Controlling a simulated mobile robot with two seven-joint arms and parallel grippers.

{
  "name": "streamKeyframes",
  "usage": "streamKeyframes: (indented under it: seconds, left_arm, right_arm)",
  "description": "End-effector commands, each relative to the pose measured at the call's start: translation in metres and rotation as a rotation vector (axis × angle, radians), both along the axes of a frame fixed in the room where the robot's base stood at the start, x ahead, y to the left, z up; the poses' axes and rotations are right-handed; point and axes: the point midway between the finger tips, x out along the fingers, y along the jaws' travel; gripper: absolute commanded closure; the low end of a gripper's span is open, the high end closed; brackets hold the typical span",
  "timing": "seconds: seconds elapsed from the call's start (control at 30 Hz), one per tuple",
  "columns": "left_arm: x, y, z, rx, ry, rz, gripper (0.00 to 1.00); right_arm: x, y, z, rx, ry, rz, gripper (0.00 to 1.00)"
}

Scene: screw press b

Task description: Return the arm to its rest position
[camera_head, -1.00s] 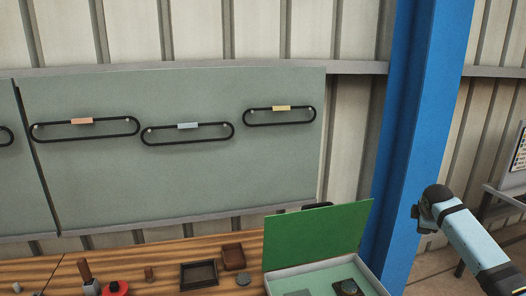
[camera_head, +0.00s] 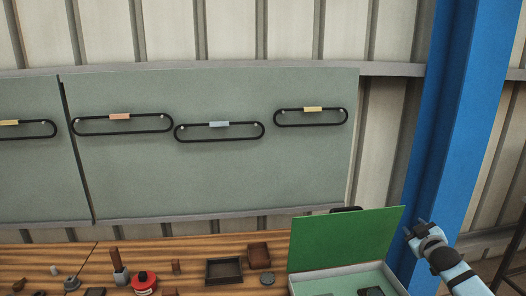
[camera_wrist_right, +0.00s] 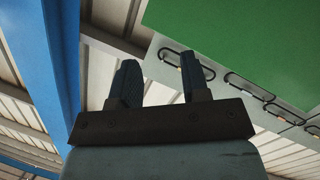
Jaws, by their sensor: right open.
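My right arm comes in at the lower right of the head view. Its gripper (camera_head: 414,230) is raised beside the green lid and in front of the blue post. In the right wrist view its two dark fingers (camera_wrist_right: 160,82) stand apart with nothing between them. My left gripper is not in view.
A case with an open green lid (camera_head: 345,240) stands on the wooden bench (camera_head: 205,250). A dark tray (camera_head: 224,270), a red-based item (camera_head: 144,281) and several small parts lie to its left. A blue post (camera_head: 462,120) rises at right. A grey board (camera_head: 215,170) with belts hangs behind.

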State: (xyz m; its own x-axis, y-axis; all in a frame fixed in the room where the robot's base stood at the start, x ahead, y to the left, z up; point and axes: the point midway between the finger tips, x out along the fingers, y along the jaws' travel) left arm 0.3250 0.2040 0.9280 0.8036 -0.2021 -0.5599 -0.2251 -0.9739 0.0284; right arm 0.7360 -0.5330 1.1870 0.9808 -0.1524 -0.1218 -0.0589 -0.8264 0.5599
Motion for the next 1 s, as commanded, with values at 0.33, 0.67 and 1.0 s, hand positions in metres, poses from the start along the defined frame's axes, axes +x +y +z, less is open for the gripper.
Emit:
streamKeyframes:
  seconds: [0.33, 0.67, 1.0]
  left_arm:
    - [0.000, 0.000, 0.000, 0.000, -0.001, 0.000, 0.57]
    - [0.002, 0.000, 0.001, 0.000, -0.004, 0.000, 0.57]
    - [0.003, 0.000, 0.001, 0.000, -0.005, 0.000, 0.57]
  right_arm:
    - [-0.134, 0.152, -0.174, 0.189, 0.212, 0.142, 0.58]
    - [-0.322, 0.282, -0.255, 0.445, 0.402, 0.185, 0.58]
    - [-0.409, 0.329, -0.258, 0.576, 0.479, 0.157, 0.58]
